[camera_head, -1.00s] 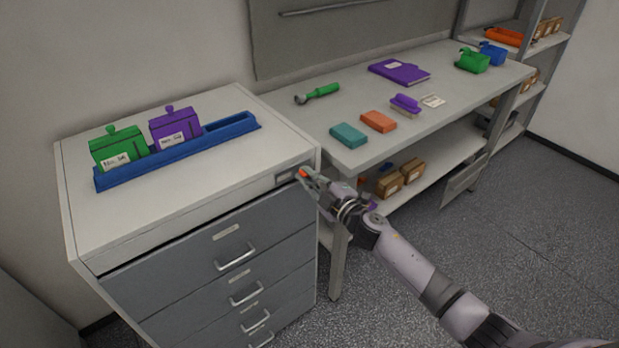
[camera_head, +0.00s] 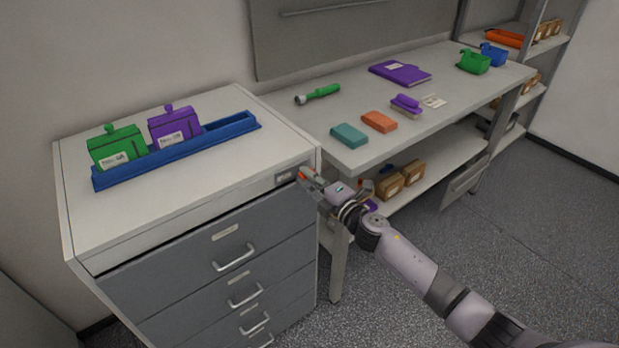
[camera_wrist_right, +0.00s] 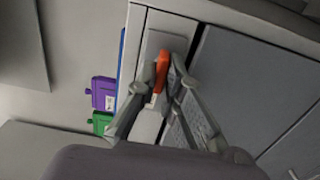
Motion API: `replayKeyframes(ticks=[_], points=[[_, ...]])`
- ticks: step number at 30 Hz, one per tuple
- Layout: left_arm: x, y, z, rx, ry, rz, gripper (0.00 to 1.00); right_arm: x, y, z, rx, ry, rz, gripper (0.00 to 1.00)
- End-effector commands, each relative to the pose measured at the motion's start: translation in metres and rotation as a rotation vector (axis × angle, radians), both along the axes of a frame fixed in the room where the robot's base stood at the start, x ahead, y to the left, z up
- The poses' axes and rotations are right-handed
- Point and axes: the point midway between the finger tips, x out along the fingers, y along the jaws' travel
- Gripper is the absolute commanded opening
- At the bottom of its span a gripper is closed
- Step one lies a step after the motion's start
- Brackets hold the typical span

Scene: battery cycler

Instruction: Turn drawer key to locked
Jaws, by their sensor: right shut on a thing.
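The drawer key (camera_wrist_right: 162,72) has an orange-red grip and sits at the lock plate (camera_wrist_right: 165,43) on the cabinet's upper front corner. In the head view only a small orange bit of the key (camera_head: 302,174) shows beside the lock plate (camera_head: 286,177). My right gripper (camera_head: 307,180) is at the key, its fingers shut on it; they also show either side of the key in the right wrist view (camera_wrist_right: 160,78). The drawer cabinet (camera_head: 190,212) has grey drawers, all closed. The fingers hide part of the key. My left gripper is out of view.
A blue tray (camera_head: 105,180) with a green box (camera_head: 118,147) and a purple box (camera_head: 174,126) stands on the cabinet. Floor at front right is clear.

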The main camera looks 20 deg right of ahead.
Motion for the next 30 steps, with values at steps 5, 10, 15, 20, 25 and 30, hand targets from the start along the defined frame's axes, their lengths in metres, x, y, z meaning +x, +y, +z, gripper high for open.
replayKeyframes(ticks=[5, 10, 15, 20, 25, 30], points=[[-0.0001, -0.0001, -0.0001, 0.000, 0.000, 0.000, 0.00, -0.0006, 0.0001, -0.0017, -0.008, 0.000, 0.000, 0.00], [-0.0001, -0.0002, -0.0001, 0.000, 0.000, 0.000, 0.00, -0.0006, 0.0001, -0.0018, -0.008, 0.000, 0.001, 0.00], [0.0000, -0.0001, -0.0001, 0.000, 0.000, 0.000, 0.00, -0.0005, 0.0001, -0.0016, -0.007, 0.001, 0.001, 0.18], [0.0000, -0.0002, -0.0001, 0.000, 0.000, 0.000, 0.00, -0.0003, 0.0000, -0.0010, -0.005, 0.000, 0.001, 0.28], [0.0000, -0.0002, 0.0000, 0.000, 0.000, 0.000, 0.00, -0.0001, 0.0001, -0.0005, -0.004, 0.000, 0.000, 0.28], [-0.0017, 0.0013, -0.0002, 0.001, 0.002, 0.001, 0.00, -0.0027, -0.0009, -0.0006, -0.004, 0.000, 0.001, 0.28]])
